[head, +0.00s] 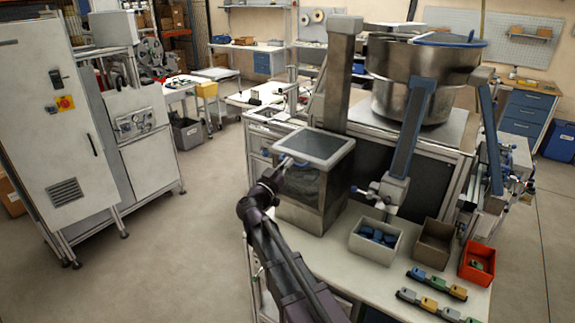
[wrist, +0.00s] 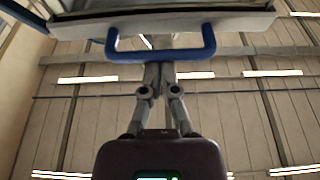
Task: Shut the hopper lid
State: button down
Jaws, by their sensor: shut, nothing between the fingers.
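The hopper (head: 312,205) is a grey metal box with a dark see-through side, standing at the table's left end. Its lid (head: 315,147), a pale frame around a grey panel, lies across the top and looks nearly flat; I cannot tell whether a small gap remains. My gripper (head: 284,163) is at the lid's front left edge. In the wrist view, the lid's edge (wrist: 240,22) crosses the top and carries a blue handle (wrist: 209,40). My gripper (wrist: 153,68) is shut and empty, its tips close to the handle's middle; contact is unclear.
A grey bin (head: 376,252) with blue parts, a brown bin (head: 433,245) and a red bin (head: 477,264) stand on the table. A grey post (head: 340,75) rises behind the hopper.

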jog(key=shift+r, duration=0.15)
dwell(0.4)
jog(key=r+v, duration=0.1)
jog(key=v, duration=0.8)
jog(key=shift+s+a+r+b, duration=0.25)
jog(key=shift+s+a+b, duration=0.05)
jog(key=shift+s+b, duration=0.1)
dwell(0.5)
